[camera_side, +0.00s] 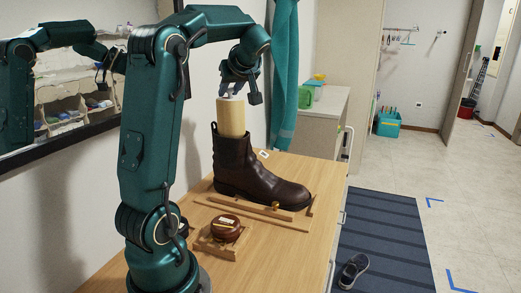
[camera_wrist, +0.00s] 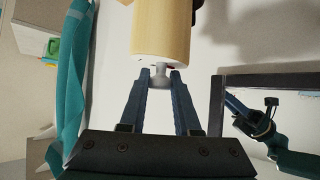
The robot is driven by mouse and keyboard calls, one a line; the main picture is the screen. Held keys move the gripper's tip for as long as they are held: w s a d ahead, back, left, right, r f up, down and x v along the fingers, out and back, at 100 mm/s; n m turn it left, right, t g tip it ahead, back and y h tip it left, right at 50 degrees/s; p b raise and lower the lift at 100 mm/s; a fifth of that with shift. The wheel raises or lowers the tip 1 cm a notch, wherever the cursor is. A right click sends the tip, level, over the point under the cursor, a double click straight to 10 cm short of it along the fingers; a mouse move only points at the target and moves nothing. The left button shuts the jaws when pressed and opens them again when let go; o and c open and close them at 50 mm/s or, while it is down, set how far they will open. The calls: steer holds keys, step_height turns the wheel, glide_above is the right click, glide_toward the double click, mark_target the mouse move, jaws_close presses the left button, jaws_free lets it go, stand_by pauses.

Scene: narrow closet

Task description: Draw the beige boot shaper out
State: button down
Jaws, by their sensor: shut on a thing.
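The beige boot shaper (camera_side: 231,117) is a pale cylinder standing upright in the shaft of a dark brown boot (camera_side: 252,172). Its upper part shows above the boot's top, and its lower part is hidden inside. The boot stands upright on the wooden top, toe to the right. My gripper (camera_side: 230,92) is above the shaper, pointing down, shut on the grey knob at its top end. In the wrist view the shaper (camera_wrist: 161,30) fills the upper middle, with its knob between the fingertips of my gripper (camera_wrist: 161,78). The boot is barely visible there.
A wooden tray with a round brown tin (camera_side: 225,228) sits in front of the boot on the wooden top (camera_side: 285,244). Wooden strips lie along the boot's near side. A teal cloth (camera_side: 284,75) hangs behind. A mirror (camera_side: 60,90) is on the left wall.

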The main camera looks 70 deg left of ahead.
steer(key=shift+r, duration=0.95)
